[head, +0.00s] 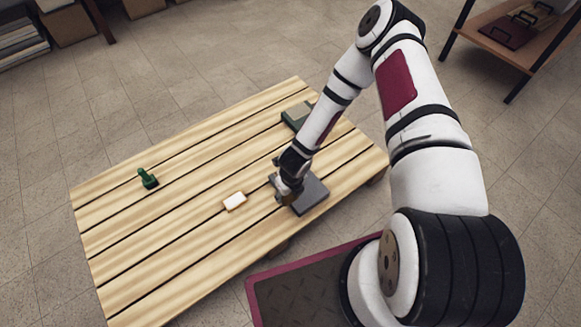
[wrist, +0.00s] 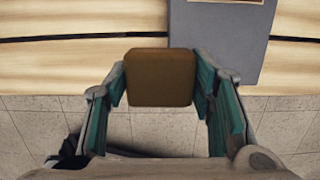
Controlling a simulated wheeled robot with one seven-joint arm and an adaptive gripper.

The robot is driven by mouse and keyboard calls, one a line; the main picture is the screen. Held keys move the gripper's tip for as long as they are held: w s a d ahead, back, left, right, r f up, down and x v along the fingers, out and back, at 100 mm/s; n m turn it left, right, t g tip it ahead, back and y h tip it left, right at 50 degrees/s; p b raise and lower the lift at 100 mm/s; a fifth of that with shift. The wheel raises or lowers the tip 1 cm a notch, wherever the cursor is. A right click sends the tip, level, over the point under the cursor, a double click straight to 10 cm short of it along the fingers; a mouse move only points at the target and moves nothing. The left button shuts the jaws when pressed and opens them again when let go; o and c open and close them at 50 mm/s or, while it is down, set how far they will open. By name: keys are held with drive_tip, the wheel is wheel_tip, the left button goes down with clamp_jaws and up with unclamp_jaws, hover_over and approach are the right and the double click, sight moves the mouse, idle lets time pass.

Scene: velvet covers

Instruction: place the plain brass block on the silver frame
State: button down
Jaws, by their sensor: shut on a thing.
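My gripper (head: 284,197) is low at the right part of the slatted table. In the wrist view its teal-padded fingers are shut on a plain brown-gold block, the brass block (wrist: 160,77), held between the tips. In the head view the gripper hides most of this block. A flat grey slab (head: 312,194) lies right beside and partly behind the gripper. It shows in the wrist view (wrist: 218,50) at the upper right of the block, with a light tan patch at its top edge. I cannot tell for sure whether this slab is the silver frame.
A small white block with a tan edge (head: 235,201) lies left of the gripper. A green knobbed piece (head: 148,179) stands farther left. A dark green piece with a grey top (head: 296,116) sits at the back, partly behind my arm. The left tabletop (head: 120,245) is largely clear.

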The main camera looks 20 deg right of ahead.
drive_tip(key=w+d, duration=0.1)
drive_tip(key=w, duration=0.2)
drive_tip(key=w+d+b, duration=0.1)
drive_tip(key=w, duration=0.3)
drive_tip(key=w+d, duration=0.2)
drive_tip(key=w, duration=0.2)
drive_tip(key=shift+w+f+b, duration=0.25)
drive_tip(key=shift+f+b, duration=0.05)
drive_tip(key=shift+f, duration=0.1)
drive_tip(key=shift+w+d, duration=0.1)
drive_tip(key=shift+d, duration=0.05)
drive_tip(key=shift+w+d+f+p, duration=0.2)
drive_tip(key=shift+w+d+p, duration=0.05)
drive_tip(key=shift+w+p, duration=0.45)
drive_tip(key=shift+w, duration=0.15)
drive_tip(key=shift+f+b, duration=1.1)
drive_tip(key=shift+f, duration=0.65)
drive_tip(key=shift+f, duration=0.15)
drive_tip(key=c, duration=0.7)
unclamp_jaws()
